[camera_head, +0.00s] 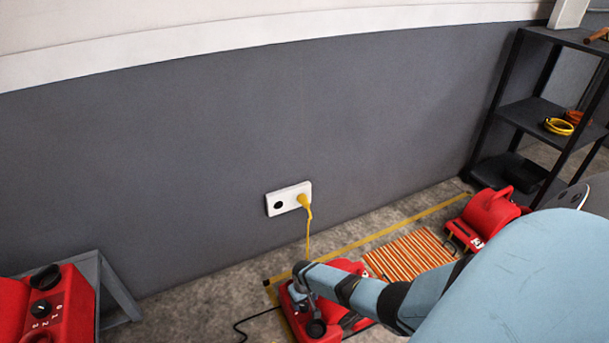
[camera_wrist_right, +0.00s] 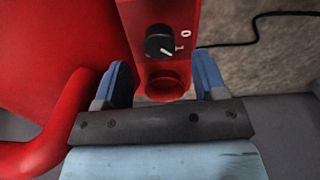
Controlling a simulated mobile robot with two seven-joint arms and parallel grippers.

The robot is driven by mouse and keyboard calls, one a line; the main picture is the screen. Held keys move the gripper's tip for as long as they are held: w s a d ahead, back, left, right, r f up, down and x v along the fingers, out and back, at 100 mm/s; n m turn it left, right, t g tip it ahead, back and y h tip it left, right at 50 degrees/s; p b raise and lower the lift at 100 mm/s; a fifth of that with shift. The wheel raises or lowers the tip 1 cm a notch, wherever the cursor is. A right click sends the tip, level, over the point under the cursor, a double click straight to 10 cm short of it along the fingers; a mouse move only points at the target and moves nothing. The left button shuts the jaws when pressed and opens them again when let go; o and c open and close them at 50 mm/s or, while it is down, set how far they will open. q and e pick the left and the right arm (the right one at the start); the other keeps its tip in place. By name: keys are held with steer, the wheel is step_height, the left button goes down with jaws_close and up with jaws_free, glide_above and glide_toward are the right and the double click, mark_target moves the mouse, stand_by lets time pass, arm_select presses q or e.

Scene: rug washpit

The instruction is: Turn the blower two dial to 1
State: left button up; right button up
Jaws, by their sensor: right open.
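A red blower (camera_head: 345,265) stands on the floor below the wall socket in the head view, partly hidden by my right arm. I cannot read which blower is number two. In the right wrist view a black dial (camera_wrist_right: 159,41) sits on a narrow red panel (camera_wrist_right: 163,75). Its white mark points to the lower right, towards the "1" side; the exact setting is unclear. Labels "0" and "1" show beside it. My right gripper (camera_wrist_right: 163,80) is open, its blue fingers on either side of the panel, with the dial beyond the fingertips. The left gripper is out of view.
Another red blower (camera_head: 65,315) with a numbered dial is at the lower left, beside a grey stand (camera_head: 112,285). A third blower (camera_head: 490,213) stands near an orange striped rug (camera_head: 410,253). A yellow plug (camera_head: 304,201) is in the wall socket (camera_head: 278,205). A black shelf (camera_head: 530,112) stands right.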

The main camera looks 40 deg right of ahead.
arm_select(q)
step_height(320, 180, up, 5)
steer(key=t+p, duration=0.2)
steer(key=p, duration=0.1)
arm_select(e)
step_height(320, 180, up, 5)
steer(key=shift+r, duration=0.1)
step_height(320, 180, up, 4)
steer(key=p, duration=0.2)
glide_above(304, 305)
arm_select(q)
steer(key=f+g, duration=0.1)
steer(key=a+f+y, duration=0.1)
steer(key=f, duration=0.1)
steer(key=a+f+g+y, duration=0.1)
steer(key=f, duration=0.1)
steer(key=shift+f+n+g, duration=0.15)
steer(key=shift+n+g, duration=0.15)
arm_select(e)
steer(key=shift+s+r, duration=0.1)
steer(key=shift+r, duration=0.1)
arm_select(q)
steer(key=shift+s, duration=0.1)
arm_select(e)
steer(key=shift+s, duration=0.1)
